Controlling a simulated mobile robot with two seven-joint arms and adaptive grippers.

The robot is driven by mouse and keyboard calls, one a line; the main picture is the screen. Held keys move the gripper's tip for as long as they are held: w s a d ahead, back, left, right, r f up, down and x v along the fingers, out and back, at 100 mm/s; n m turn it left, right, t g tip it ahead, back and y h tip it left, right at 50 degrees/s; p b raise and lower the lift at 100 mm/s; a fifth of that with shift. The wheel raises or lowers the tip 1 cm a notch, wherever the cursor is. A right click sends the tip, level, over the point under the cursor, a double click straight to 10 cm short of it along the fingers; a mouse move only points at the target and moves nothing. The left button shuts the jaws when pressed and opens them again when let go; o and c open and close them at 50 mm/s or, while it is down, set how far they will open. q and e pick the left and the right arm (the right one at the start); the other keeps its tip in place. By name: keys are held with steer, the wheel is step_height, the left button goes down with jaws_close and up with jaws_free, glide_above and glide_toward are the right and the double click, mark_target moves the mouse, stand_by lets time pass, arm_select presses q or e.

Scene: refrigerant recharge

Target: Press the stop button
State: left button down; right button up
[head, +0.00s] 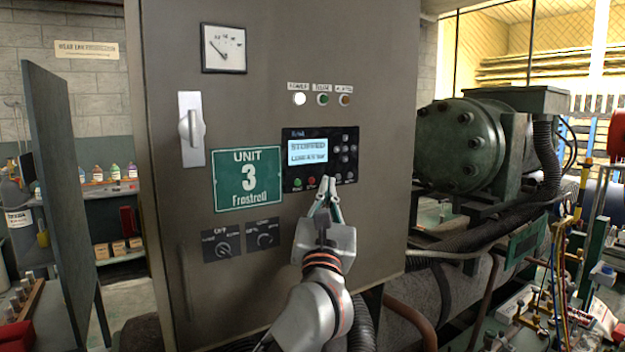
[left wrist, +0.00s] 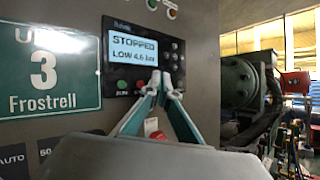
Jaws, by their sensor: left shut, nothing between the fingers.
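The control panel (head: 320,160) is a dark unit on the grey cabinet door. Its display (left wrist: 133,50) reads "STOPPED" and "LOW 4.6 bar" in the left wrist view. The red stop button (head: 311,183) sits on the panel's lower row, right of a green button (head: 297,185); the red button also shows in the left wrist view (left wrist: 139,85). My left gripper (head: 328,181) is shut and empty, its tips at the panel's lower edge, just right of the red button. I cannot tell whether the tips touch the panel. My right gripper is not in view.
A green "UNIT 3 Frostrell" sign (head: 248,178) and two rotary switches (head: 222,244) are left of the panel. Indicator lamps (head: 322,99) are above it; the white one looks lit. A green compressor (head: 465,145) with hoses stands right of the cabinet.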

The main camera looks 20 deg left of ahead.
arm_select(q)
steer(key=shift+s+d, duration=0.75)
steer(key=shift+d, duration=0.2)
